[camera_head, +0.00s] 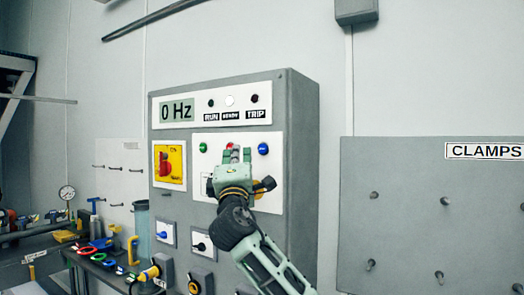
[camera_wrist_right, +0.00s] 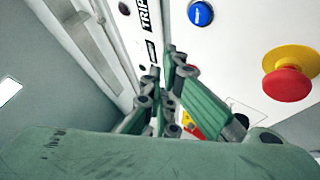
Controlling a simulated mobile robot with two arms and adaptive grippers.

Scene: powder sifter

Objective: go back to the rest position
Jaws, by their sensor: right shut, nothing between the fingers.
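My right gripper (camera_head: 232,153) is in front of the white button plate of the grey control cabinet (camera_head: 302,150). Its fingers are shut with nothing between them. In the head view they overlap the plate between the green button (camera_head: 203,147) and the blue button (camera_head: 263,148). Something red shows by the fingertips, partly hidden. In the right wrist view the closed fingers (camera_wrist_right: 168,75) reach toward the panel, with the blue button (camera_wrist_right: 200,13) above and a red mushroom button (camera_wrist_right: 288,84) on a yellow base to the right. I cannot tell if the fingertips touch the panel. My left gripper is out of view.
The cabinet display (camera_head: 177,110) reads 0 Hz. A yellow plate with a red switch (camera_head: 165,165) is left of the gripper. A grey CLAMPS board (camera_head: 405,210) with pegs is at the right. A bench with coloured tools (camera_head: 100,255) stands lower left.

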